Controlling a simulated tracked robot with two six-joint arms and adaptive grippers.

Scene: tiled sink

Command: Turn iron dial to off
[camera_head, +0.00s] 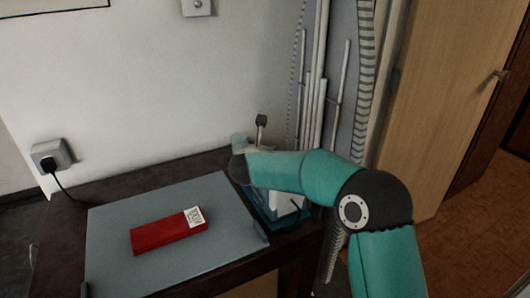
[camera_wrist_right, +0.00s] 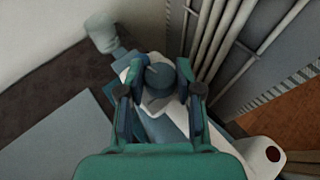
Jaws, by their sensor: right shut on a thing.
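The iron is white and teal; in the head view (camera_head: 287,203) it is mostly hidden behind my right arm on the dark table. In the right wrist view the iron's white body (camera_wrist_right: 180,128) lies below my right gripper (camera_wrist_right: 160,92). The round dark teal dial (camera_wrist_right: 160,76) sits between the two fingers, which are closed on its sides. The dial's marking is too small to read. In the head view, my right fingers are hidden by the arm. My left gripper is in neither view.
A grey board (camera_head: 110,240) covers the table's left part, with a red box (camera_head: 168,232) on it. A pale translucent item (camera_head: 240,142) stands near the wall; it also shows in the wrist view (camera_wrist_right: 103,32). Pipes (camera_head: 316,105) rise behind the table.

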